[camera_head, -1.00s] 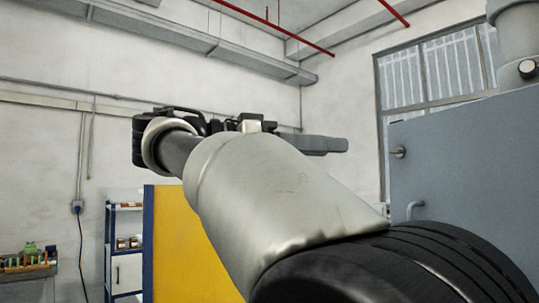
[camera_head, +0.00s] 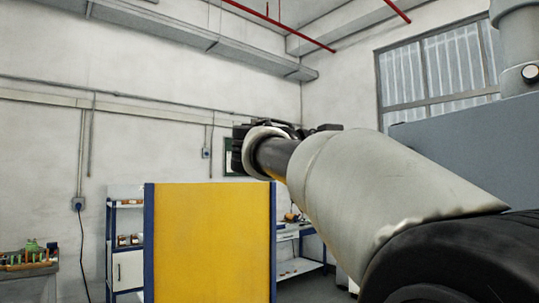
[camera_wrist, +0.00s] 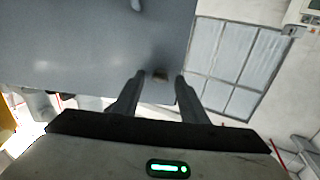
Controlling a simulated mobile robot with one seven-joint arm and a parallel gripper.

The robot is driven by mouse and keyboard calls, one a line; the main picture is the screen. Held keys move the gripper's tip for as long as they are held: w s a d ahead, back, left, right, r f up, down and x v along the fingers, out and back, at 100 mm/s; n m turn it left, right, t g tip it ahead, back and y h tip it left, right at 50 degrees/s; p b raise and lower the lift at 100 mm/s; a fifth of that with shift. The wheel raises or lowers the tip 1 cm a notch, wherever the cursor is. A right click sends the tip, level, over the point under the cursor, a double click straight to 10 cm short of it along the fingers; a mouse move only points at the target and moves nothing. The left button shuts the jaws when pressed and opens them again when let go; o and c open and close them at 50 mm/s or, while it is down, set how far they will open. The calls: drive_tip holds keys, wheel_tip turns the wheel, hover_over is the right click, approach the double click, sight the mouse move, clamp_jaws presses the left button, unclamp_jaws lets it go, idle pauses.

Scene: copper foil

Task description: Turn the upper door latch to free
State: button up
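The blue-grey cabinet door (camera_wrist: 80,45) fills the upper left of the wrist view. In the head view the cabinet (camera_head: 455,135) stands at the right, and my arm hides the latch and most of the door. My gripper's fingers are also largely hidden there behind my wrist.
A yellow panel with blue posts (camera_head: 210,240) stands in the middle. A blue-framed shelf (camera_head: 125,240) is left of it, and a workbench (camera_head: 300,250) is behind to the right. A barred window (camera_head: 440,65) is above the cabinet.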

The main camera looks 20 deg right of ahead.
clamp_jaws()
drive_tip(key=shift+n, duration=0.3)
drive_tip(key=n+p, duration=0.3)
drive_tip(key=n, duration=1.4)
drive_tip(key=shift+w+p, duration=0.1)
drive_tip(key=shift+p, duration=0.25)
drive_tip(key=shift+f+n, duration=0.1)
drive_tip(key=shift+n, duration=0.2)
